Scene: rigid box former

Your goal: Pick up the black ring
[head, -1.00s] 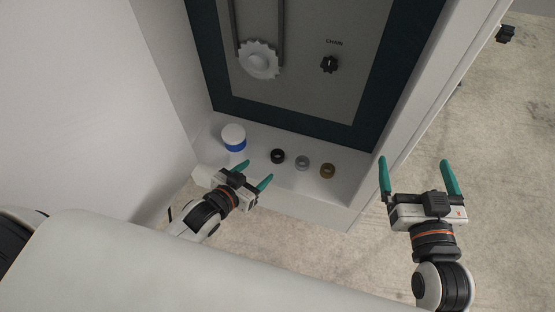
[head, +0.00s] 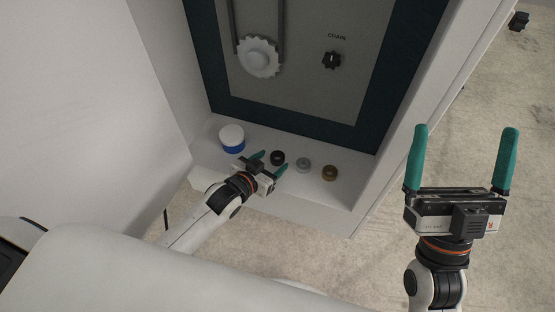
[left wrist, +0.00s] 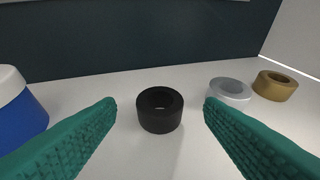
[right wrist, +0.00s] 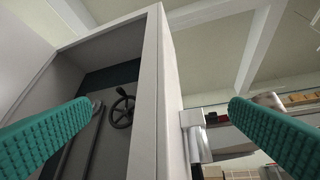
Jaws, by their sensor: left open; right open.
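The black ring (head: 278,157) lies flat on the white ledge at the bottom of the cabinet. In the left wrist view the black ring (left wrist: 160,109) sits ahead, centred between the fingers. My left gripper (head: 269,161) is open and empty, its green fingertips just short of the ring; in the left wrist view the fingertips (left wrist: 160,103) stand apart on either side with gaps to it. My right gripper (head: 462,150) is open and empty, outside the cabinet to the right; its fingers (right wrist: 164,105) also show in the right wrist view.
On the ledge (head: 300,201), a grey ring (head: 303,165) and a brass ring (head: 330,173) lie right of the black one. A white and blue round container (head: 232,139) stands to its left. The back panel carries a gear (head: 259,58) and a black knob (head: 332,60).

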